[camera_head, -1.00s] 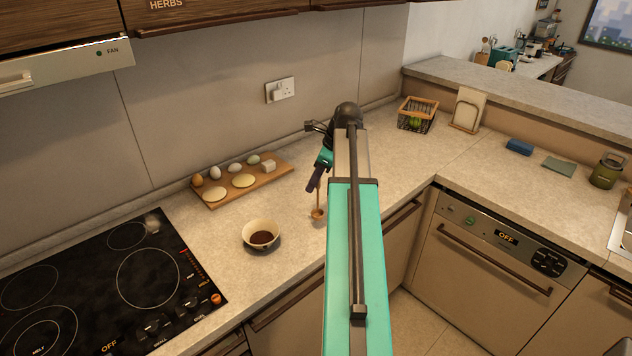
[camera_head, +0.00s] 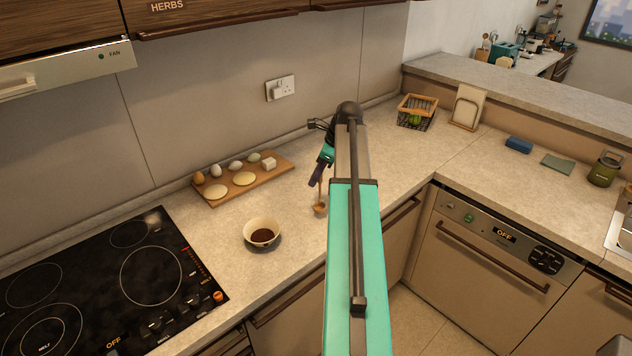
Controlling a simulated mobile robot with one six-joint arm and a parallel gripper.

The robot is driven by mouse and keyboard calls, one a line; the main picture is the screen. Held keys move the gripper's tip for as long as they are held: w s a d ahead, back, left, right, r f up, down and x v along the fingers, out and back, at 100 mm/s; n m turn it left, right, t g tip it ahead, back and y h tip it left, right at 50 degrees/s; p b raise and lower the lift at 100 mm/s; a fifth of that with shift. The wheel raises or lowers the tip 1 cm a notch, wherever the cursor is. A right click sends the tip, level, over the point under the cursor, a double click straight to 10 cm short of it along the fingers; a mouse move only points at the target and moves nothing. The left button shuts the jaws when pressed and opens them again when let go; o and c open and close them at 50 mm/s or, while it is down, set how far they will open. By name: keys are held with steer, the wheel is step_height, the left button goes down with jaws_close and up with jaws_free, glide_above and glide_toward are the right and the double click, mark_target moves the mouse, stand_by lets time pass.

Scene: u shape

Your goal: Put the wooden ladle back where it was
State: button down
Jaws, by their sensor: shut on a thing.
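The wooden ladle (camera_head: 320,208) hangs from my gripper (camera_head: 317,180), bowl end down, over the counter. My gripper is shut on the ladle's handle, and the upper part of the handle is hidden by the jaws. The ladle's bowl is close to the counter top, to the right of a cream bowl (camera_head: 262,233) with dark brown contents. I cannot tell whether the ladle touches the counter. My teal arm hides part of the counter to the right.
A wooden board (camera_head: 225,190) with several eggs and flat round pieces lies at the back left. A black hob (camera_head: 100,290) is at left. A wire basket (camera_head: 415,112) stands at the back right. Counter between board and basket looks clear.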

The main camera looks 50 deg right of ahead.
steer(key=shift+f+p, duration=0.5)
steer(key=shift+f, duration=0.85)
steer(key=c, duration=1.7)
jaws_free()
steer(key=shift+o, duration=0.3)
steer(key=b+v, duration=0.3)
steer(key=v, duration=0.9)
